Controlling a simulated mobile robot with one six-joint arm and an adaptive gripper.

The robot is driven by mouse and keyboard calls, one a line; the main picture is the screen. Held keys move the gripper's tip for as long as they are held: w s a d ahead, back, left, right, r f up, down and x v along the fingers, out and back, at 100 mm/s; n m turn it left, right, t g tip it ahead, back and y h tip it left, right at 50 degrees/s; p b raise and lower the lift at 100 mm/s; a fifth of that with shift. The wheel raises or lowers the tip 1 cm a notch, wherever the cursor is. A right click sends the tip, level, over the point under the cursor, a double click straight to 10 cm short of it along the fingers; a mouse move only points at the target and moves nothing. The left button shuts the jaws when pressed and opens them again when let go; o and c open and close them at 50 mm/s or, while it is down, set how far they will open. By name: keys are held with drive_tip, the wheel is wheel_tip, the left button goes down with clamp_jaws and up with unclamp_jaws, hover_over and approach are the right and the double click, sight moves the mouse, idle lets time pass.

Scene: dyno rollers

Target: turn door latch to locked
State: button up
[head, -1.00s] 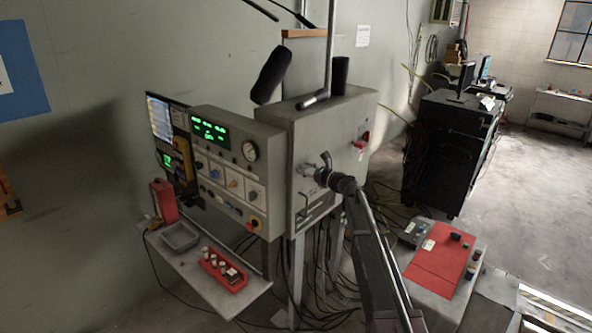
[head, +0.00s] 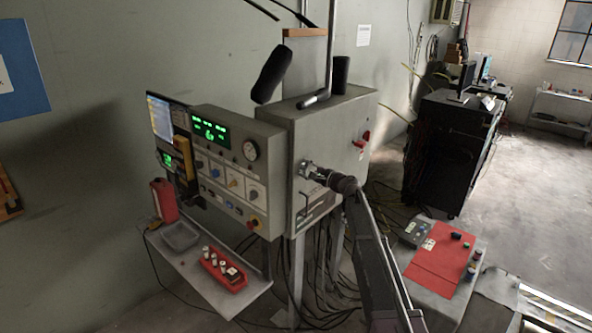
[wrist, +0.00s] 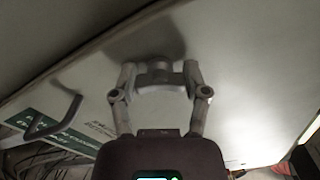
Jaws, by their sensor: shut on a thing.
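The grey cabinet (head: 350,120) stands on legs beside the control panel. In the wrist view my gripper (wrist: 157,76) has both fingers closed around a small grey round latch (wrist: 156,68) on the pale door (wrist: 240,75). The fingers hide part of the latch, and its exact turn angle is hard to tell. A thin bent door handle (wrist: 55,120) shows to the left in the wrist view, apart from the fingers.
The control panel (head: 228,165) with gauges and knobs adjoins the cabinet on the left. A shelf (head: 205,268) below it holds a grey tray and a red tray. A red rotary switch (head: 362,140) is on the cabinet's right side. Cables hang below.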

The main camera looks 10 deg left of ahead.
drive_tip(key=n, duration=0.4)
drive_tip(key=shift+w+n, duration=0.15)
drive_tip(key=shift+n, duration=0.15)
idle(0.4)
drive_tip(key=o, duration=1.2)
drive_tip(key=shift+c, duration=0.2)
drive_tip(key=shift+s+d, duration=0.15)
drive_tip(key=shift+s, duration=0.1)
drive_tip(key=v, duration=1.1)
drive_tip(key=shift+s+d+r, duration=0.1)
drive_tip(key=shift+d, duration=0.05)
